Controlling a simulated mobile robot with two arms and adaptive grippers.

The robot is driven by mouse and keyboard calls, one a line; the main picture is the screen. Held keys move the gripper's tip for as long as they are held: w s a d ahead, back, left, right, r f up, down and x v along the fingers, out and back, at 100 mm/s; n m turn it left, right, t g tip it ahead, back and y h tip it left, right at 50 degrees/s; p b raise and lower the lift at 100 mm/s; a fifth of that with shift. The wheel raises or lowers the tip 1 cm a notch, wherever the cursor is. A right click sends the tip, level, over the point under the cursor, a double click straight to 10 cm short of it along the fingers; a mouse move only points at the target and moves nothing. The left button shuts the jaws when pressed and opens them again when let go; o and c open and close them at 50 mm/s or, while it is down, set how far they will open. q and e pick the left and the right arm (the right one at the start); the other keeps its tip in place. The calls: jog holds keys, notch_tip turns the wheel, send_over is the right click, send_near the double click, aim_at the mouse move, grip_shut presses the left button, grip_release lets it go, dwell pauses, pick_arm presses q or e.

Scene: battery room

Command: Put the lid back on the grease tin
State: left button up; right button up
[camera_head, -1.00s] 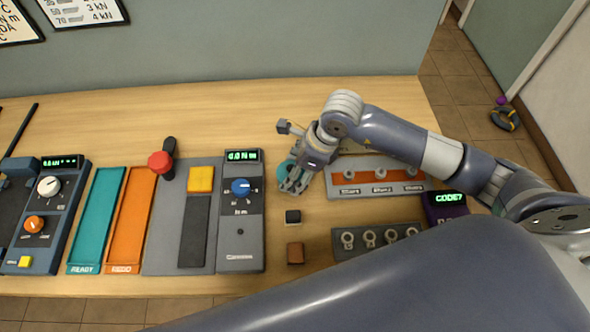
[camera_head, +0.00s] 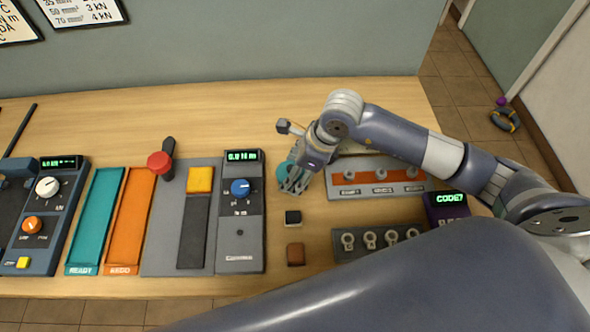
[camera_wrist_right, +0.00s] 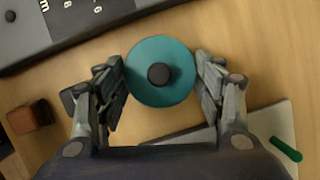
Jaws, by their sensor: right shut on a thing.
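A round teal lid (camera_wrist_right: 161,71) with a dark knob in its middle sits between the fingers of my right gripper (camera_wrist_right: 163,85) in the right wrist view. The fingers are shut on its left and right sides. In the head view the right gripper (camera_head: 291,180) is low over the table, and only a teal edge (camera_head: 283,171) shows beside it. I cannot tell whether a tin body is under the lid. No separate grease tin shows in either view. My left gripper is not in view.
A brown block (camera_head: 295,254) and a black block (camera_head: 293,217) lie in front of the gripper. A grey meter (camera_head: 240,255) stands to the left, a labelled rack (camera_head: 345,192) to the right. A green pen-like stick (camera_wrist_right: 285,149) lies by a pale sheet. The table's back is clear.

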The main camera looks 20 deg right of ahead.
jog(key=shift+f+b, duration=0.2)
jog(key=shift+b, duration=0.5)
dwell(0.9)
dwell(0.3)
jog(key=o, duration=0.9)
jog(key=o, duration=0.3)
jog(key=shift+o, duration=0.2)
jog(key=shift+r, duration=0.1)
jog(key=shift+r+p, duration=1.9)
jog(key=shift+r, duration=1.55)
